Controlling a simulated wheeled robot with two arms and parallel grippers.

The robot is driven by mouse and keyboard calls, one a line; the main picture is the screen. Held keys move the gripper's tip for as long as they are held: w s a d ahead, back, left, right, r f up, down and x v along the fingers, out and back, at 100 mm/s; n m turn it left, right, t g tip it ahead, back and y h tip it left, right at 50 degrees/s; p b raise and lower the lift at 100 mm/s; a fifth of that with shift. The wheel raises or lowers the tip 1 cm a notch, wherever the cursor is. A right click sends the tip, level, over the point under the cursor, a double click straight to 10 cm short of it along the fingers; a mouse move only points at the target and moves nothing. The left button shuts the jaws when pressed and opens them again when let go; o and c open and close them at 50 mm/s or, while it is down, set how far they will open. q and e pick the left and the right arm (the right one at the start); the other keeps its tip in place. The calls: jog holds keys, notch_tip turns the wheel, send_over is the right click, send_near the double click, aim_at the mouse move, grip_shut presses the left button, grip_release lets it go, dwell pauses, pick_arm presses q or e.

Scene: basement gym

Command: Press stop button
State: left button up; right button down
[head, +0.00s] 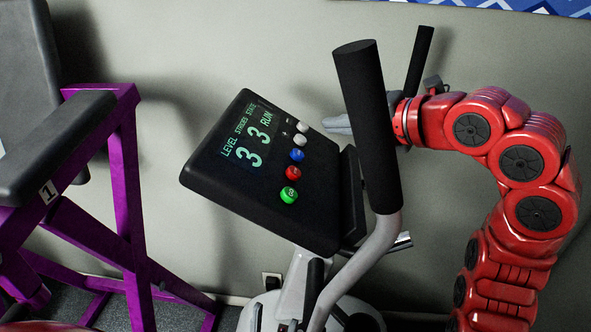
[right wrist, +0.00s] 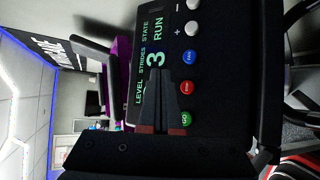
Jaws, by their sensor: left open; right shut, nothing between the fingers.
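The black console (head: 225,190) is tilted and its screen reads level 3, strides 3, state RUN. The red stop button (head: 293,173) sits between the blue and green buttons; it also shows in the right wrist view (right wrist: 187,87). My right gripper (head: 335,124) is shut and empty, at the console's upper right, partly hidden behind the handlebar. In the right wrist view its closed fingers (right wrist: 159,78) overlap the screen area, left of the red button. I see no contact with the button. My left gripper is not in view.
A thick black handlebar (head: 368,125) stands between my head camera and my right wrist. The blue button (head: 297,155), green button (head: 289,195) and two white buttons flank the red one. A purple-framed bench (head: 125,190) stands at the left. The wall is behind.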

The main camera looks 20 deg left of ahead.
aim_at(294, 172)
jog(key=a+f+p, duration=0.2)
jog(key=f, duration=0.1)
jog(key=s+a+f+p, duration=0.1)
jog(key=f, duration=0.1)
jog(key=shift+a, duration=0.1)
jog(key=shift+s+a+f+b, duration=0.1)
jog(key=shift+a+f+b, duration=0.1)
jog(key=shift+f+b, duration=0.6)
jog(key=shift+a+f+b, duration=0.4)
jog(key=shift+a+b, duration=0.05)
jog(key=shift+b, duration=0.15)
dwell(0.9)
jog(key=shift+a+f+b, duration=0.15)
jog(key=shift+f+b, duration=0.2)
jog(key=shift+b, duration=0.6)
